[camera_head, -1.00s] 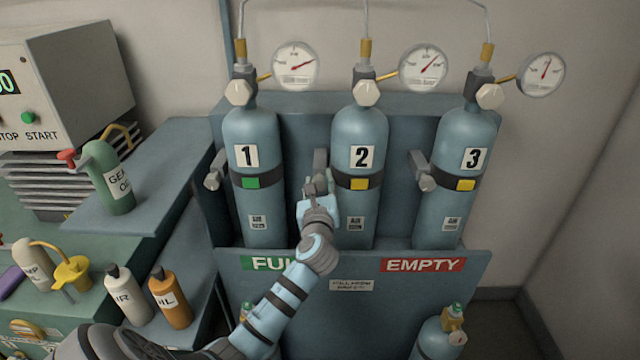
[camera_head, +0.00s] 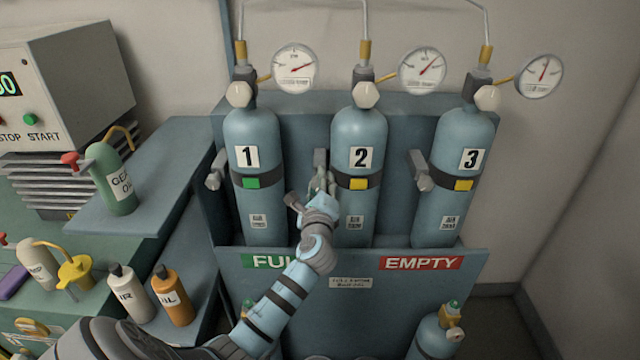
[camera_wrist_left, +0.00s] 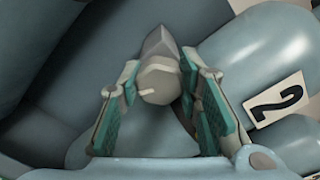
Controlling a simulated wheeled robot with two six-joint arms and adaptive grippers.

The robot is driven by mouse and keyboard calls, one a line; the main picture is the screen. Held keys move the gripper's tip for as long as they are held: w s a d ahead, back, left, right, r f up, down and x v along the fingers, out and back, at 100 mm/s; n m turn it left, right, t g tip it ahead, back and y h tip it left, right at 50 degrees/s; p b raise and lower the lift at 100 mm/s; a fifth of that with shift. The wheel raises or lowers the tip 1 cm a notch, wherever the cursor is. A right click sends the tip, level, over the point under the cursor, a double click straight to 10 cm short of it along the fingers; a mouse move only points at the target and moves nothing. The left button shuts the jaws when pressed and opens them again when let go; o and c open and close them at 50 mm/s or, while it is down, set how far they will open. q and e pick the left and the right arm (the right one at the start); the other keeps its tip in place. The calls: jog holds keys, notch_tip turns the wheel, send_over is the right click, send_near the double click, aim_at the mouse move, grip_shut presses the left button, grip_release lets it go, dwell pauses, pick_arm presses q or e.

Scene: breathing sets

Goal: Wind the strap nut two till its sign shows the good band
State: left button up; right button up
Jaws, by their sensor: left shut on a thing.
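Cylinder two (camera_head: 358,135) stands upright in the middle of the rack, held by a dark strap. The sign (camera_head: 358,184) on that strap is yellow. My left gripper (camera_head: 319,182) is at the left end of this strap, shut on strap nut two. In the left wrist view, the grey nut (camera_wrist_left: 157,80), with a pale mark on its face, sits between the green-padded fingers. In the head view the gripper mostly hides the nut. My right gripper is not in view.
Cylinder one (camera_head: 250,130) has a green strap sign (camera_head: 251,183); cylinder three (camera_head: 465,135) has a yellow one (camera_head: 463,185). Their nuts (camera_head: 215,178) (camera_head: 421,180) stick out to the left. A low front panel (camera_head: 350,310) crosses the rack. Bottles (camera_head: 172,298) stand at the left.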

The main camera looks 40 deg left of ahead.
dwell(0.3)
pick_arm(q)
jog(key=o, duration=1.2)
jog(key=shift+c, duration=0.2)
jog(key=v, duration=1.2)
jog(key=shift+w, duration=0.1)
